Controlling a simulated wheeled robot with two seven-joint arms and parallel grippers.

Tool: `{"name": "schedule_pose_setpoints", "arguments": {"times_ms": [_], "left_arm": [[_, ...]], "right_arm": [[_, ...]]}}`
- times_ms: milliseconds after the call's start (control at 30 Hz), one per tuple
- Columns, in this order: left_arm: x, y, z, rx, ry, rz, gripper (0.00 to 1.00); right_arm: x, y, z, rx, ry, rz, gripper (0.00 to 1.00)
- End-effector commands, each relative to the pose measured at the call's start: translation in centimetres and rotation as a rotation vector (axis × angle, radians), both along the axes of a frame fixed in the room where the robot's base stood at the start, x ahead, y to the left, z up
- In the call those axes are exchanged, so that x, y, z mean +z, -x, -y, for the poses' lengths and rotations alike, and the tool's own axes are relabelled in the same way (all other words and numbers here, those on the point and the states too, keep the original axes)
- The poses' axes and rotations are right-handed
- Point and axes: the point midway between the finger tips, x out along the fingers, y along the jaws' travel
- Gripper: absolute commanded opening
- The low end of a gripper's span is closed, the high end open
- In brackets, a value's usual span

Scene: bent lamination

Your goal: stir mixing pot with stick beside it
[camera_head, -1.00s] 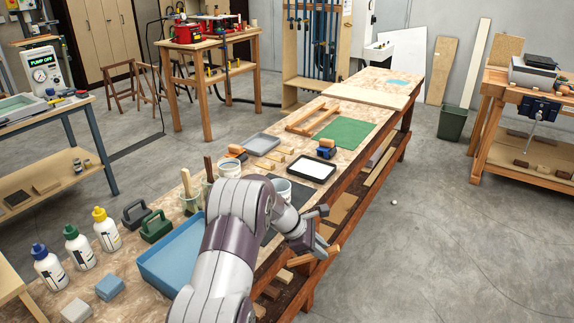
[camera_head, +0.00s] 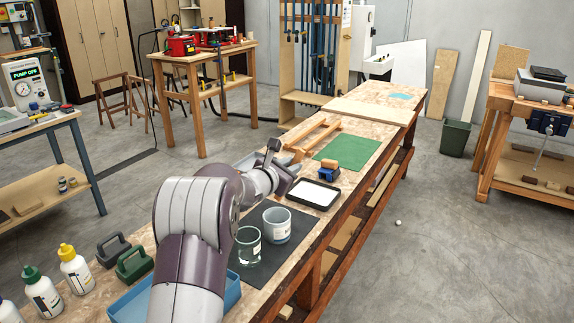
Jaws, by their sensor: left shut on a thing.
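A pale blue-white pot (camera_head: 277,226) stands upright on a dark mat (camera_head: 282,258). A clear glass beaker (camera_head: 248,246) with a label stands beside it, nearer my arm. Which one is the mixing pot I cannot tell for sure. No stick shows clearly; my left arm covers part of the bench. My right gripper is out of view.
A black-rimmed tray with white contents (camera_head: 314,194) and a blue-and-orange block (camera_head: 328,170) lie beyond the mat. A green sheet (camera_head: 346,148) lies farther back. A blue tray (camera_head: 232,291), dark carriers (camera_head: 134,263) and bottles (camera_head: 76,268) stand on the near bench.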

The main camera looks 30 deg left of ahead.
Motion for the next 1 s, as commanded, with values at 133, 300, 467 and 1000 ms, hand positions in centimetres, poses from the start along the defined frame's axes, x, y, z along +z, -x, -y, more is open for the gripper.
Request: {"name": "schedule_pose_setpoints", "arguments": {"times_ms": [133,300,467,1000], "left_arm": [[-1.8,-0.4,0.8,-0.001,0.002,-0.003,0.00],[-3.3,-0.9,1.8,0.000,0.002,-0.004,0.00],[-4.9,-1.2,2.4,0.000,0.002,-0.004,0.00],[-10.3,-0.2,0.2,0.001,0.001,-0.003,0.00]], "right_arm": [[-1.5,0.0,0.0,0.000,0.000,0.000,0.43],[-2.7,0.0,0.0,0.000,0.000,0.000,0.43],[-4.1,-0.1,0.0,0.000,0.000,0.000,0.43],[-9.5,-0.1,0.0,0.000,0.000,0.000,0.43]]}}
